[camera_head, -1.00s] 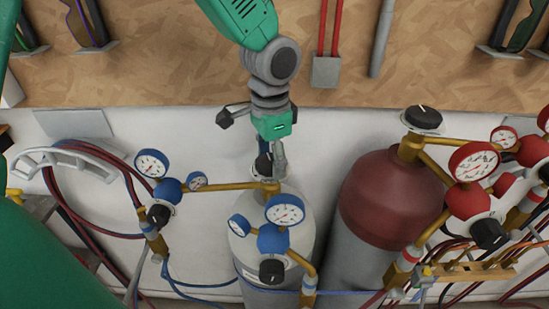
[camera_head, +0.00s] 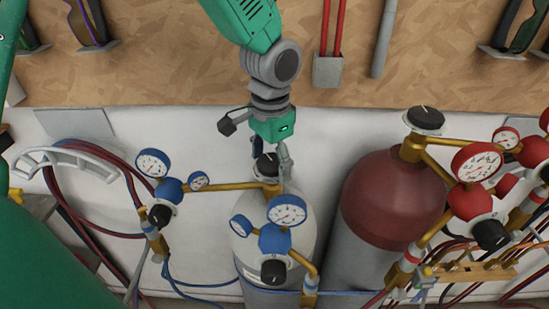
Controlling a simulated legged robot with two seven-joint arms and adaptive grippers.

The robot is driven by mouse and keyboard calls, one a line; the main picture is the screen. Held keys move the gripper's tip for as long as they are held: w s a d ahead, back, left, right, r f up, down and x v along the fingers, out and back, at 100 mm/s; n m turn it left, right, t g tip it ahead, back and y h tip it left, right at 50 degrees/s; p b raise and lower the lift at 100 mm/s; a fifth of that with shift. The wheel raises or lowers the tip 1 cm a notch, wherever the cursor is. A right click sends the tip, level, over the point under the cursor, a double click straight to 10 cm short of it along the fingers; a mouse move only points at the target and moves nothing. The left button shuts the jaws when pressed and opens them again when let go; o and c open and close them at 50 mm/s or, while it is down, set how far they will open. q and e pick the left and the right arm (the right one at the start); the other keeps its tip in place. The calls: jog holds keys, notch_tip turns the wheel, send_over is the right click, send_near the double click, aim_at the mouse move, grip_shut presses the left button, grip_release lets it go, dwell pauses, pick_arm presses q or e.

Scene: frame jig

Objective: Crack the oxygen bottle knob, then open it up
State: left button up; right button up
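The oxygen bottle (camera_head: 301,212) is the pale grey cylinder with blue-bodied gauges, upright at centre. Its black knob (camera_head: 267,167) sits on the brass valve on top, with a small light mark showing. My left gripper (camera_head: 272,158) reaches down from the top of the camera_head view. One finger is just right of the knob and the other is behind its left side. The fingers are apart around the knob, but I cannot tell whether they touch it. My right gripper is not in view.
A dark red cylinder (camera_head: 391,200) with a black knob (camera_head: 425,119) and red gauges stands right. Blue gauges (camera_head: 153,163) on brass pipework are left of the oxygen bottle. Hoses hang on a white holder (camera_head: 80,150). A wooden board (camera_head: 150,70) is behind.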

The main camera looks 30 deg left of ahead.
aim_at(271, 161)
pick_arm(q)
jog(key=shift+w+a+r, duration=0.1)
jog(key=shift+r, duration=0.05)
jog(key=shift+w+r, duration=0.1)
jog(key=shift+r, duration=0.1)
notch_tip(271, 161, up, 11)
jog(key=shift+r, duration=0.2)
dwell(0.4)
